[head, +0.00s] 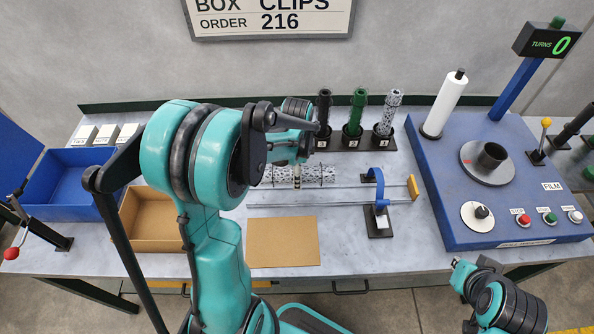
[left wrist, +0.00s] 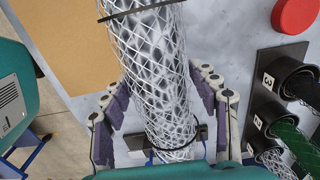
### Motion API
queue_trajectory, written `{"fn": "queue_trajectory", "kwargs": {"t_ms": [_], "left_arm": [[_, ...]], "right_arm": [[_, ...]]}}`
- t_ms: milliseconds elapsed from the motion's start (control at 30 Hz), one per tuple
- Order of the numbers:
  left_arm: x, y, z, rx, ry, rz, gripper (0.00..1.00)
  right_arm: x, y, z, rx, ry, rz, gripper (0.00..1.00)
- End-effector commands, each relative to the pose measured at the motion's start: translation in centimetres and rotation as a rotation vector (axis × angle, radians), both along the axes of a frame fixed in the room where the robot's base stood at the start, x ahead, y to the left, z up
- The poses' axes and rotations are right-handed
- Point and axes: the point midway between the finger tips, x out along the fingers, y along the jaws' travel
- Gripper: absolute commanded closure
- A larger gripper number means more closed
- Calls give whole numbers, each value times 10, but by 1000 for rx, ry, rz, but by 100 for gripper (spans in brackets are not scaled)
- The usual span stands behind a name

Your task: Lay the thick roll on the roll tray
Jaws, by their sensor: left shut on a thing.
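The thick roll is silvery wire mesh with dark ties. In the left wrist view the roll (left wrist: 160,65) runs lengthwise between the fingers of my left gripper (left wrist: 161,85), which is shut on it. In the head view the roll (head: 314,175) shows partly, near the two thin rails behind the brown board. My left gripper (head: 297,165) there is mostly hidden by my arm. Whether the roll touches anything beneath it is unclear. I cannot tell for sure which container is the roll tray. My right gripper (head: 464,268) is low at the right, its jaws unclear.
A brown board (head: 283,258) lies at the front. An open brown box (head: 142,245) and a blue bin (head: 65,209) stand left. Black holders (head: 352,143) with upright tubes stand behind. A blue film machine (head: 445,205) fills the right.

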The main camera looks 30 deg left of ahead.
Motion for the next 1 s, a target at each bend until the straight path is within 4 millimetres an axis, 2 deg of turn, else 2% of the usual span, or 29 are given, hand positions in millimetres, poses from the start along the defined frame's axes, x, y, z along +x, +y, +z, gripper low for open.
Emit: {"fn": "queue_trajectory", "kwargs": {"t_ms": [33,100,500,667,1000], "left_arm": [[0,0,-11,0,0,0,85],[0,0,-20,0,0,0,85],[0,0,-66,0,0,1,85],[0,0,-73,0,0,1,85],[0,0,-72,0,0,1,85]], "right_arm": [[0,0,-9,0,0,0,100],[0,0,-15,0,0,0,100],[0,0,-53,0,0,0,100],[0,0,-59,0,0,0,100],[0,0,-58,0,0,0,100]]}}
